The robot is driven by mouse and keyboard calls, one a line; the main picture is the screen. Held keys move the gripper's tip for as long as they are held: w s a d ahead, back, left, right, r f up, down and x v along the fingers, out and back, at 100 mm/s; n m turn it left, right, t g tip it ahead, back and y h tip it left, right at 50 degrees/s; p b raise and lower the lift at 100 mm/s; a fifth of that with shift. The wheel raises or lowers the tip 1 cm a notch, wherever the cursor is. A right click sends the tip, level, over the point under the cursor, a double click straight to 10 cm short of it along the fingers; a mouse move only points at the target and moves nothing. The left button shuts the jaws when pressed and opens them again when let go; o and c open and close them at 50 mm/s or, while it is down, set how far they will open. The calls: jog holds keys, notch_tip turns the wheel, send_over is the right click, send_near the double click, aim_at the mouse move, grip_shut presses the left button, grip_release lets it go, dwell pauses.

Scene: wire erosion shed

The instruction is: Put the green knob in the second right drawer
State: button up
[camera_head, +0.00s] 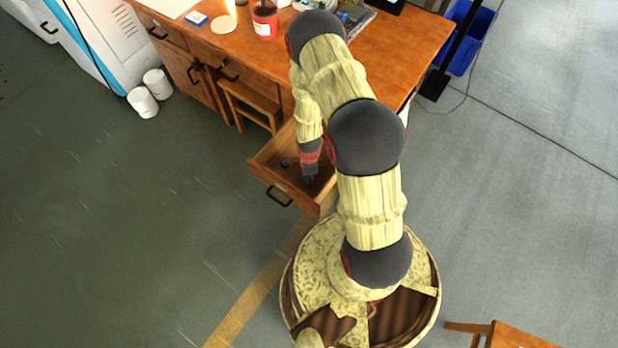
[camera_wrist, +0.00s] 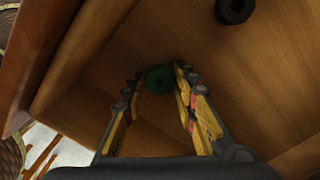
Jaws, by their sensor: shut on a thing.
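The green knob (camera_wrist: 158,78) is dark and round in the wrist view, between the fingertips of my gripper (camera_wrist: 157,84). My gripper is shut on it. The pulled-out drawer (camera_head: 297,199) is on the right side of the desk. In the head view my gripper (camera_head: 309,178) points down inside this drawer, and the knob cannot be made out there. In the wrist view the drawer's wooden floor (camera_wrist: 205,45) lies beneath the knob. I cannot tell whether the knob touches the floor.
A black round thing (camera_wrist: 235,10) lies on the drawer floor near my gripper. The desk (camera_head: 415,45) bears a red cup (camera_head: 265,22) and other items. A wooden stool (camera_head: 250,100) stands under the desk. Floor left of the drawer is clear.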

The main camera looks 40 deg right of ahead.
jog(key=shift+f, duration=0.15)
jog(key=o, duration=1.1)
